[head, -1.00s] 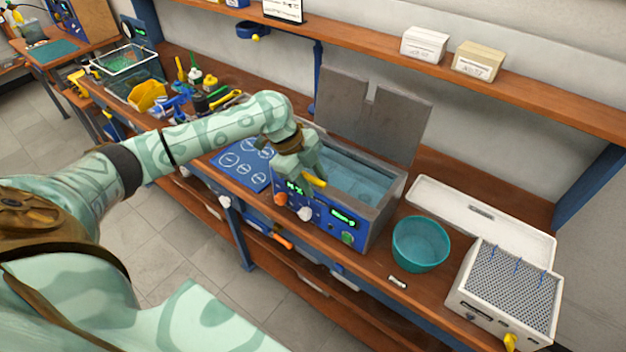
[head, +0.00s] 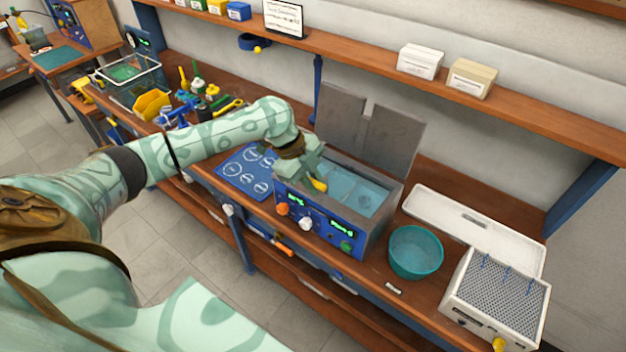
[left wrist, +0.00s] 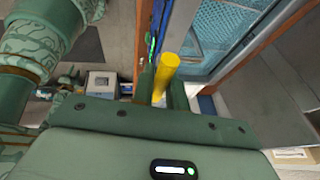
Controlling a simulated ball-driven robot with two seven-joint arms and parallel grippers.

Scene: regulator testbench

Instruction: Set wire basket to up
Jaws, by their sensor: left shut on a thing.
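My left gripper (head: 316,178) is at the front left rim of the grey tank with the blue control panel (head: 335,232). It is shut on a yellow handle (head: 320,186), which also shows between the fingers in the left wrist view (left wrist: 165,72). A blue-tinted mesh, seemingly the wire basket (left wrist: 210,25), lies beyond the handle in the left wrist view. In the head view the basket is hard to make out against the pale blue tank interior (head: 350,187), so its exact height is unclear. My right gripper is not in view.
The tank's grey lid (head: 392,135) stands open behind it. A teal bowl (head: 416,252) and a white box with a perforated top (head: 498,290) stand to the right. A blue mat (head: 243,170) and several tools lie to the left. A shelf (head: 500,100) runs above.

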